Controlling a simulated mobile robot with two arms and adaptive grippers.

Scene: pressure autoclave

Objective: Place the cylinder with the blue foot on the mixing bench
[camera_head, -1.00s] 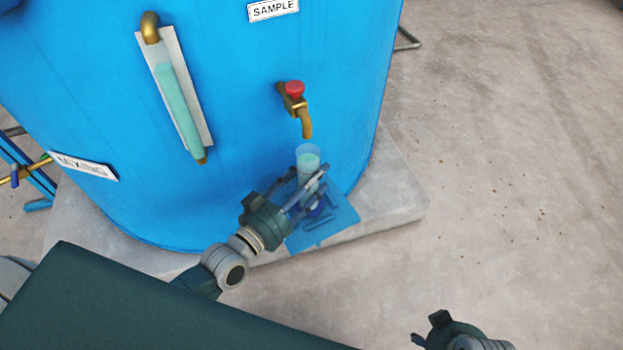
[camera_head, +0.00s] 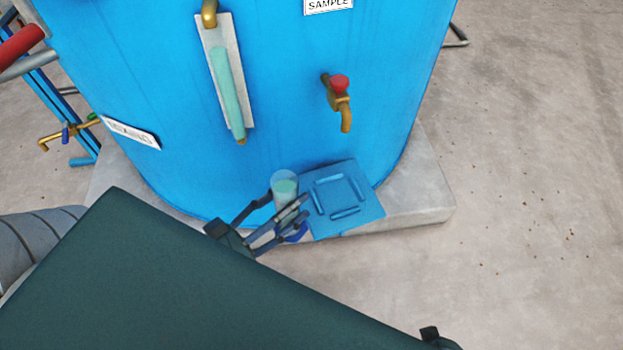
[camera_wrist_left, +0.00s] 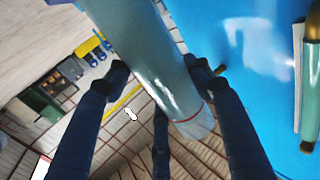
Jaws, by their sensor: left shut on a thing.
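The clear cylinder (camera_head: 284,183) with the blue foot (camera_head: 297,236) holds pale green liquid and stands nearly upright, a little tilted, left of the blue tap shelf. My left gripper (camera_head: 287,214) is shut around its body above the foot. In the left wrist view the cylinder (camera_wrist_left: 150,55) runs between my left fingers (camera_wrist_left: 155,78); its foot is not clear there. Only a dark top bit of my right gripper (camera_head: 436,338) shows at the bottom edge; its fingers are hidden. I cannot make out the mixing bench.
The blue tank (camera_head: 290,90) carries a sample tap with red knob (camera_head: 340,85), a sight tube (camera_head: 228,95) and a MIXING sign (camera_head: 131,132). The small blue shelf (camera_head: 370,205) is empty. Its concrete plinth (camera_head: 425,195) edges open floor at right.

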